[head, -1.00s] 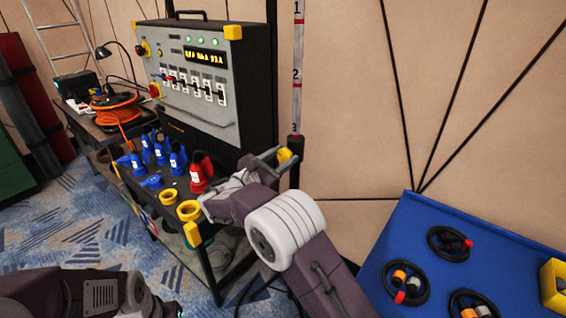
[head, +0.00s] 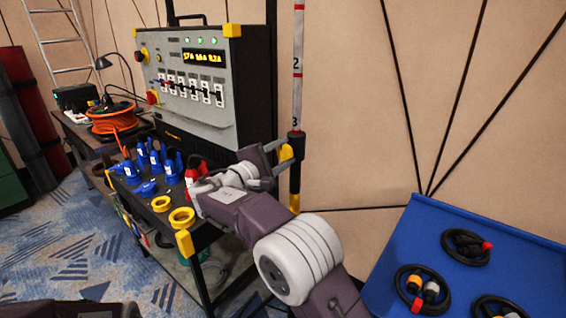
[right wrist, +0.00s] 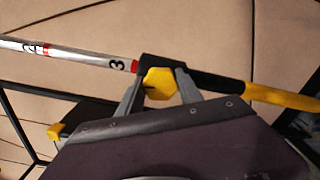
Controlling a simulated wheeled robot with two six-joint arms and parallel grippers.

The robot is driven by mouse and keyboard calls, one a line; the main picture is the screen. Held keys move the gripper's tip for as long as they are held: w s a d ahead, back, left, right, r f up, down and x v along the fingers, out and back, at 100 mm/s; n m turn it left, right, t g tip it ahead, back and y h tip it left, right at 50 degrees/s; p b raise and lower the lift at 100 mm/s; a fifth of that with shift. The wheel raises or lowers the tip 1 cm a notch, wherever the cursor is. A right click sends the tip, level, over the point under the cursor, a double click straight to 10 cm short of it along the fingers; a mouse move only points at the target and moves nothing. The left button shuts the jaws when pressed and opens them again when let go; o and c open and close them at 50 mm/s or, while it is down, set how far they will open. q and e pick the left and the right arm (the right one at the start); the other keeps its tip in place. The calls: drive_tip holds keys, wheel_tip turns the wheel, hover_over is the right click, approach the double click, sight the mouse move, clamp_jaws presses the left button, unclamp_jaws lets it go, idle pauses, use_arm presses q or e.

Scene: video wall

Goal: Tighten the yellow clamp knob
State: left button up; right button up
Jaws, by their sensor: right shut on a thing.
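The yellow clamp knob (head: 285,153) sits on a black clamp collar around an upright pole (head: 298,75) beside the control cabinet. The pole is white and red with numbers, black and yellow lower down. My right gripper (head: 282,158) is at the knob. In the right wrist view, the yellow knob (right wrist: 159,86) lies between the two grey fingers of my right gripper (right wrist: 160,92), which are shut on it. The collar and pole (right wrist: 80,58) pass just beyond the fingers. Only a piece of my left arm shows at the lower left of the head view; its gripper is outside the picture.
A grey cabinet (head: 188,110) with switches stands on a dark cart left of the pole. Blue plugs, a red plug (head: 192,178) and yellow rings (head: 182,218) lie on the cart's front. A blue table (head: 480,250) with coiled cables is at right.

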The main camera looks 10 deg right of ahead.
drive_tip(key=shift+f+m+b, duration=0.15)
drive_tip(key=shift+m+b, duration=0.6)
drive_tip(key=shift+m, duration=0.25)
drive_tip(key=o, duration=1.4)
drive_tip(key=shift+c, duration=0.2)
drive_tip(key=p+v, duration=0.1)
drive_tip(key=v, duration=0.8)
